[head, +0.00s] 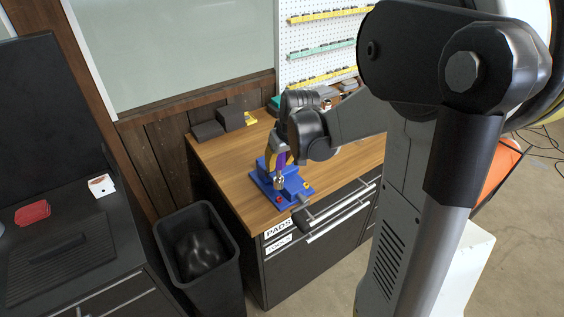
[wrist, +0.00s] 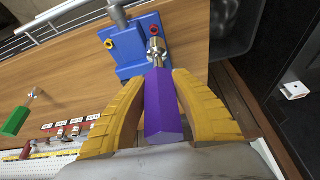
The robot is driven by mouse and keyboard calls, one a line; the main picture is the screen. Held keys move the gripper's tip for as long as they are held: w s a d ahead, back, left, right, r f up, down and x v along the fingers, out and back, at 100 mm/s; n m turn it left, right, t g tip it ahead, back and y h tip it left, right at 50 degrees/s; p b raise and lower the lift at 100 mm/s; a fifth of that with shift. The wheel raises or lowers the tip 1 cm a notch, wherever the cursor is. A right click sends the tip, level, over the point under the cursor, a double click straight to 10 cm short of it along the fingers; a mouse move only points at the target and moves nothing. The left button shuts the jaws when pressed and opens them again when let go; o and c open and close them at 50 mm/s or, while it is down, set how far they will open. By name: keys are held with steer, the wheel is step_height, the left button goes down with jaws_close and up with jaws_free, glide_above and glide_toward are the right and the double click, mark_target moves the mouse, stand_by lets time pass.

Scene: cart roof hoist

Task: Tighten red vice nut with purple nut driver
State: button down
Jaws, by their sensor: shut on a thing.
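My gripper (wrist: 160,85) is shut on the purple nut driver (wrist: 162,108), its yellow fingers either side of the handle. The driver's metal socket end (wrist: 156,50) points away from the gripper, over the blue vice (wrist: 140,38). Socket contact cannot be told.
The wooden bench (head: 232,172) is clear left of the vice. Dark blocks (head: 230,118) stand at its back. A green-handled tool (wrist: 16,120) and a labelled rack (wrist: 70,130) show in the wrist view. A black bin (head: 205,255) stands left of the bench.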

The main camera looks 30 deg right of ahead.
mark_target(280, 171)
steer(key=shift+d, duration=0.1)
step_height(280, 171, down, 5)
steer(key=b, duration=0.4)
steer(key=shift+r, duration=0.15)
